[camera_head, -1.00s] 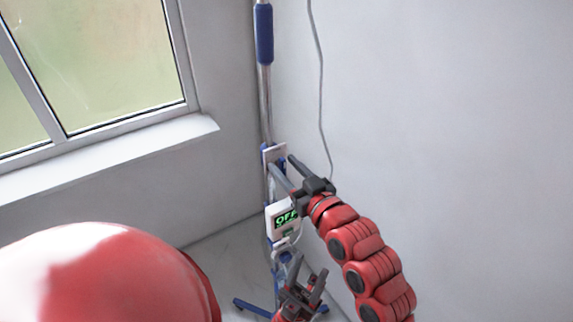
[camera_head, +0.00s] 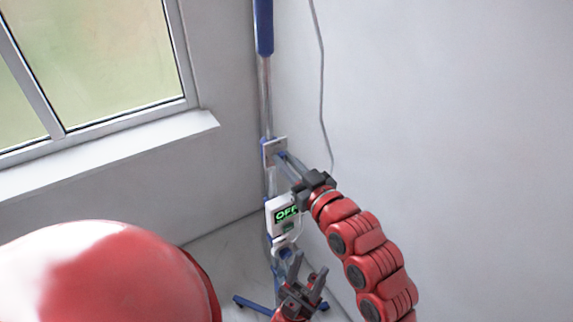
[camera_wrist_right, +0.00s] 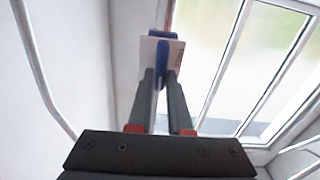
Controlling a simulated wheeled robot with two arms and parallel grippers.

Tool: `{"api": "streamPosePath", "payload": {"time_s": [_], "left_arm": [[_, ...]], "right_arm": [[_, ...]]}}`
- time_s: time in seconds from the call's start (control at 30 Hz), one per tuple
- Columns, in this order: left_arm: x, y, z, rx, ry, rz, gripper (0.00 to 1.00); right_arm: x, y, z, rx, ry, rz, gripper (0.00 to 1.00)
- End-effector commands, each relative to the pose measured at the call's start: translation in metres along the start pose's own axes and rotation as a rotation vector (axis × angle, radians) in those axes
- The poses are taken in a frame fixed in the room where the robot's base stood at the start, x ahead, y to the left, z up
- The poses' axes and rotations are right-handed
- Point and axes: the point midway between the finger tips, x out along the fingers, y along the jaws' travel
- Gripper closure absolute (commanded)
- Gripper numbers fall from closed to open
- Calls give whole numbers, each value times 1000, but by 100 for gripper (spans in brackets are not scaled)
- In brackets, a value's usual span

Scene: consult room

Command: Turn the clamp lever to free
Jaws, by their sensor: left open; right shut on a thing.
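The clamp is a small white plate with blue parts (camera_head: 275,153) on the upright pole in the corner. My right gripper (camera_head: 282,160) reaches it from the lower right. In the right wrist view, the blue lever (camera_wrist_right: 162,60) stands upright in front of the white plate (camera_wrist_right: 176,50). The right fingers (camera_wrist_right: 160,76) are shut on its lower end. My left gripper (camera_head: 311,268) is open and empty, low beside the pole and below the white box. The fingers hide part of the clamp in the head view.
A white box with a green OFF display (camera_head: 284,214) hangs on the pole below the clamp. The pole has a blue sleeve (camera_head: 264,28) above and blue feet (camera_head: 252,306) below. A grey cable (camera_head: 322,90) runs down the right wall. A window (camera_head: 95,65) is at left.

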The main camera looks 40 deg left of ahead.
Motion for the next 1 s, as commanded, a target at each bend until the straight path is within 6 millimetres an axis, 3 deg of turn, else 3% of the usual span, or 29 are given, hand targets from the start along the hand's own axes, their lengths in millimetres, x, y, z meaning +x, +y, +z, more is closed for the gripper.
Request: {"api": "streamPosePath", "payload": {"time_s": [0.07,0.5,0.7,1.0], "left_arm": [[-19,1,3,0,0,0,50],[-122,6,21,0,0,0,50],[-157,8,26,0,0,0,50],[-192,10,32,0,0,0,50]], "right_arm": [[0,-1,8,-34,2,0,100],[-1,-8,11,-395,8,1,100],[0,-11,11,-584,5,0,100],[0,-14,12,-867,2,0,100]]}}
